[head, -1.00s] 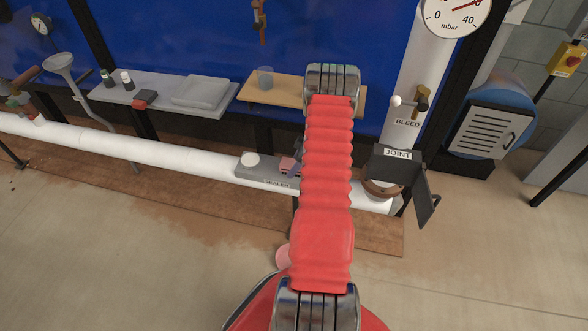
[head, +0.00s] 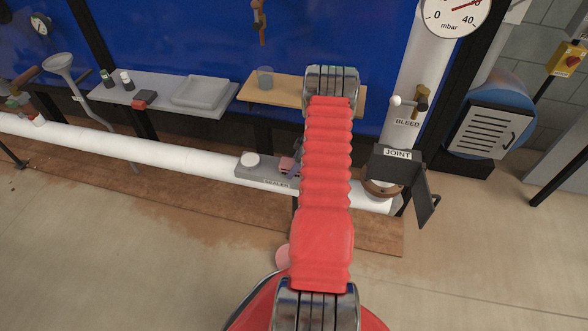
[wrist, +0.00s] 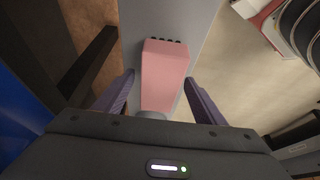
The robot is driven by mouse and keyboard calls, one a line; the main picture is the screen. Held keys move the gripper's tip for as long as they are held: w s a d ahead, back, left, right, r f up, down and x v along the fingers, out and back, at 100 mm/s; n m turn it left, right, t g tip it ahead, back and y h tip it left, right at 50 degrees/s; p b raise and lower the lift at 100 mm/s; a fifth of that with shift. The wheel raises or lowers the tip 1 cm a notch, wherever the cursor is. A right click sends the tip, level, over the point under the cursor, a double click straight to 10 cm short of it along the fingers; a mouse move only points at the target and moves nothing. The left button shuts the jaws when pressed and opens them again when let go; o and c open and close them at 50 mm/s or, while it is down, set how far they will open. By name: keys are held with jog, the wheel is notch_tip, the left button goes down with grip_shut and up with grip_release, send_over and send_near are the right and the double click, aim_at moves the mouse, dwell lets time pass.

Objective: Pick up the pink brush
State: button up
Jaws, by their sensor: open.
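The pink brush (wrist: 165,75) is in the middle of the wrist view, a pink block with dark bristle tips along its far edge. It lies over a grey surface. My gripper (wrist: 159,78) is open, with one purple-grey finger on each side of the brush and a gap visible on both sides. The brush's near end runs toward my gripper body and is partly hidden. In the head view the brush (head: 287,163) shows small on the grey tray labelled SEALER (head: 255,172), beside my red arm, which hides most of my gripper.
A white round cap (head: 250,160) sits on the tray's left part. A black JOINT box (head: 397,165) stands to the right. Shelves (head: 165,95) are at the back. The floor in front is mostly clear.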

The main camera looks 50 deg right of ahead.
jog(key=shift+f, duration=0.15)
dwell(0.3)
jog(key=shift+c, duration=0.6)
jog(key=c, duration=1.1)
